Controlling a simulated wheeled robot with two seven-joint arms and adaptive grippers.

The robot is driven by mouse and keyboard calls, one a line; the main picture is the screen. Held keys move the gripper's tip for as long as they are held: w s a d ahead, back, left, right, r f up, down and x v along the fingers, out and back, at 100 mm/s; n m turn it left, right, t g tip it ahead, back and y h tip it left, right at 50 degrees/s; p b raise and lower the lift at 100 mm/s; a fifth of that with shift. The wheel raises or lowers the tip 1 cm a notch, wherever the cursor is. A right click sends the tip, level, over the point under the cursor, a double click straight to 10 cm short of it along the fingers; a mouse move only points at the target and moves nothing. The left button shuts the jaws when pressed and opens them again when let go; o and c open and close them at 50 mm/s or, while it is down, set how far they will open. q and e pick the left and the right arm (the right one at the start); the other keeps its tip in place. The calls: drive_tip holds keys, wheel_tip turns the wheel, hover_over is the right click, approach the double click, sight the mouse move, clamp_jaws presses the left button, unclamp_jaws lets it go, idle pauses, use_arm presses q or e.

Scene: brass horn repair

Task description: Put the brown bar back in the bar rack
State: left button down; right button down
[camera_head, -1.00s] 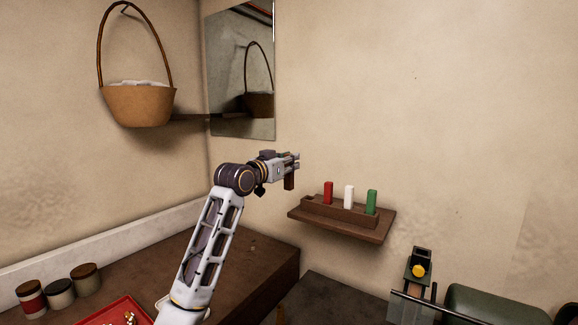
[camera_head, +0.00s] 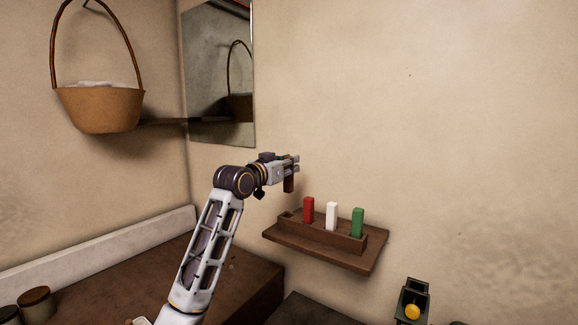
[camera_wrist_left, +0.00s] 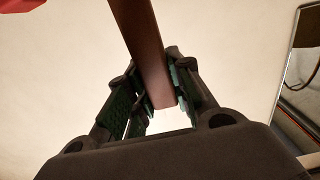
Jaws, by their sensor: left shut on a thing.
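The brown bar (camera_head: 289,184) hangs upright from my left gripper (camera_head: 294,163), which is shut on it. In the left wrist view the bar (camera_wrist_left: 146,55) runs between the two fingers (camera_wrist_left: 158,95). The bar rack (camera_head: 322,228) is a brown wooden block on a small wall shelf. It holds a red bar (camera_head: 308,210), a white bar (camera_head: 331,216) and a green bar (camera_head: 357,222), all upright. The held bar is above and to the left of the red bar, near the rack's left end, and looks apart from the rack. My right gripper is not in view.
The wall shelf (camera_head: 335,256) juts out below the rack. A mirror (camera_head: 215,80) and a hanging basket (camera_head: 100,108) are at the upper left. A dark bench (camera_head: 245,275) with jars (camera_head: 36,302) is at the lower left. The wall right of the rack is clear.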

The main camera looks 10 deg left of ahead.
sight(286, 182)
use_arm(q)
drive_tip(key=shift+s+r, duration=0.15)
idle(0.5)
drive_tip(key=shift+f, duration=0.6)
drive_tip(key=shift+f+b, duration=1.25)
drive_tip(key=shift+f, duration=1.05)
drive_tip(key=shift+p, duration=0.75)
idle(0.5)
drive_tip(key=shift+f+b, duration=0.9)
drive_tip(key=shift+f, duration=1.25)
idle(1.0)
